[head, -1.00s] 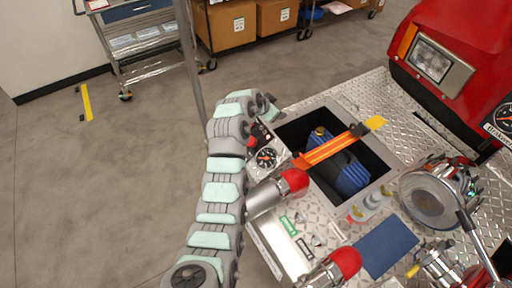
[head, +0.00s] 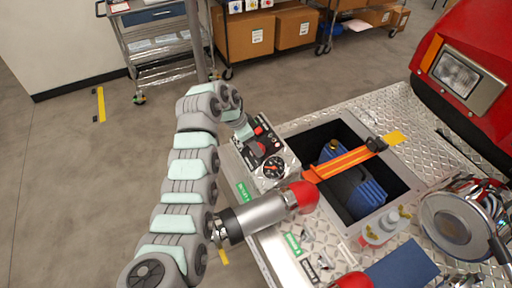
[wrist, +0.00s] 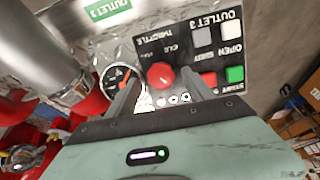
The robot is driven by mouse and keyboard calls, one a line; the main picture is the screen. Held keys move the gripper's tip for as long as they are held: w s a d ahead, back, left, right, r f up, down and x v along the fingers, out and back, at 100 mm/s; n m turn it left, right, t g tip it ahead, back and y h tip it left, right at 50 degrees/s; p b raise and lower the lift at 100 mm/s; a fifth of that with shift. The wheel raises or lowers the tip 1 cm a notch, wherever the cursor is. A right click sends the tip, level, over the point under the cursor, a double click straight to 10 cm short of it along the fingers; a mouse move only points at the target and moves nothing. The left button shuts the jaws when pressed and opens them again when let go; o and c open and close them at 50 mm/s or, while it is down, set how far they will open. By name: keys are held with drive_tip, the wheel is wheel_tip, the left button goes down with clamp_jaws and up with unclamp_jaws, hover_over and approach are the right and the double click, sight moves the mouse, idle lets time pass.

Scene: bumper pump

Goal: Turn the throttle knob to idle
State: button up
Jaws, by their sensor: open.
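The red round throttle knob (wrist: 160,75) is on the black control panel (wrist: 190,55) under upside-down lettering that reads THROTTLE. In the wrist view my gripper (wrist: 165,88) is open, with one finger on each side of the knob. I cannot tell whether the fingers touch it. A small pale mark shows on the knob, but its setting is not clear. In the head view my gripper (head: 250,137) reaches down to the panel from the upper left, close to the knob (head: 258,148).
A round gauge (wrist: 118,78) sits beside the knob. Red (wrist: 209,78) and green (wrist: 235,74) buttons are on the other side. A silver outlet pipe with a red cap (head: 300,196) stands near the panel. An open bay (head: 350,140) lies to the right.

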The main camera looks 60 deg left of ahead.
drive_tip(key=shift+x, duration=1.15)
drive_tip(key=shift+c, duration=0.3)
clamp_jaws()
